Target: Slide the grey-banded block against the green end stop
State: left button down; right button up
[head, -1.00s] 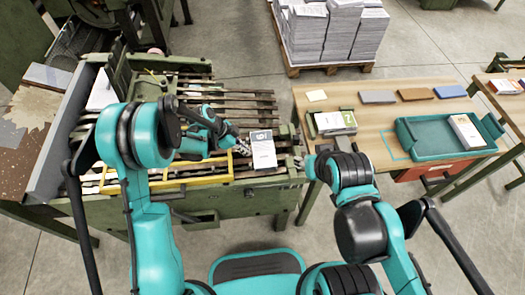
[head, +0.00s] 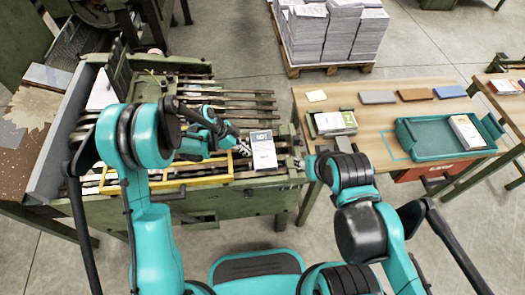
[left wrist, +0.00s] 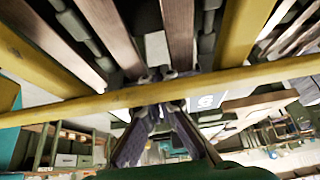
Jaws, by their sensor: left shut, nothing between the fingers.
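The white block (head: 263,152) with a dark grey band at its top lies on the rails of the green machine, at their right end. In the left wrist view a pale face with a white mark (left wrist: 207,102), perhaps the block, shows behind the yellow bar. A green part (head: 287,133) just right of the block looks like the end stop; I cannot tell if they touch. My left gripper (head: 236,130) is shut and empty, left of the block's top end; its fingertips (left wrist: 153,75) meet in the left wrist view. My right gripper's fingers are not clear.
A yellow bar frame (head: 190,181) crosses the front of the rails, close to my left gripper. The wooden table (head: 375,118) on the right holds a teal tray (head: 405,135), booklets (head: 335,122) and several coloured blocks. Paper stacks (head: 330,35) stand on a pallet behind.

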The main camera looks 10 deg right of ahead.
pick_arm(q)
jog(key=shift+d, duration=1.6)
jog(key=shift+a, duration=0.15)
jog(key=shift+a+b, duration=0.35)
jog(key=shift+a, duration=0.25)
jog(key=shift+r, duration=0.1)
notch_tip(320, 180, up, 7)
jog(key=p, duration=0.4)
send_over(254, 150)
jog(key=a, duration=0.1)
jog(key=shift+w+a, duration=0.1)
jog(key=shift+a, duration=0.05)
